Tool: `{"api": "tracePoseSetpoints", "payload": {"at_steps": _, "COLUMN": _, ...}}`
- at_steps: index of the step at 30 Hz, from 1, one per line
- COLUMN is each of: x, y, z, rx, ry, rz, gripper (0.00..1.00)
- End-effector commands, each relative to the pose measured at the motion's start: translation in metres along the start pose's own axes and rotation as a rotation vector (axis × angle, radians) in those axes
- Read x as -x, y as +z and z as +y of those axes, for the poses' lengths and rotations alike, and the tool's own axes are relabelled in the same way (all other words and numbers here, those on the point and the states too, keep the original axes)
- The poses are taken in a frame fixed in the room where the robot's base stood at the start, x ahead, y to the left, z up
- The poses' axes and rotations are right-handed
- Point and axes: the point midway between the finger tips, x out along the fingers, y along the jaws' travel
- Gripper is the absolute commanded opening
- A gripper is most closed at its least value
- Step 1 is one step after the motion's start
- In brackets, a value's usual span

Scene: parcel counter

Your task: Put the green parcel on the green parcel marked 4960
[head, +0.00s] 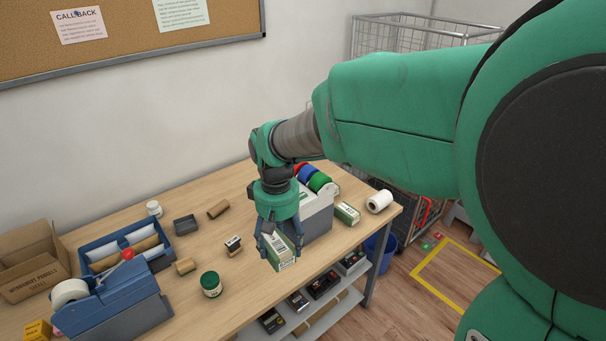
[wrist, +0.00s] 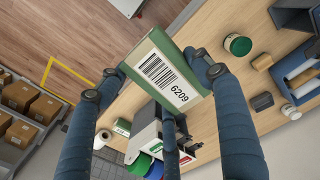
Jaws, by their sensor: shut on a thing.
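My gripper (head: 279,248) is shut on a green and white parcel (head: 279,252), holding it near the front edge of the counter. In the wrist view my gripper (wrist: 150,84) has its fingers on both sides of this parcel (wrist: 160,60), whose label reads 6209. Another green and white parcel (head: 347,213) lies on the counter to the right, near the paper roll. It also shows in the wrist view (wrist: 122,127), apart from the held one. Its number is too small to read.
A grey dispenser with coloured tape rolls (head: 318,212) stands just behind my gripper. A white paper roll (head: 379,201) is beyond the second parcel. A green-lidded jar (head: 211,284), a stamp (head: 233,245) and a blue tape dispenser (head: 110,300) stand to the left on the counter.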

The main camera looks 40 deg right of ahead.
Motion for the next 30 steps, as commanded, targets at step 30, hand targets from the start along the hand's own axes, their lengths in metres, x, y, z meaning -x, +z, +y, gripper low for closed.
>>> {"api": "tracePoseSetpoints", "payload": {"at_steps": 30, "x": 0.054, "y": -0.142, "z": 0.103, "rx": -0.423, "ry": 0.0, "rz": 0.001, "gripper": 0.33}}
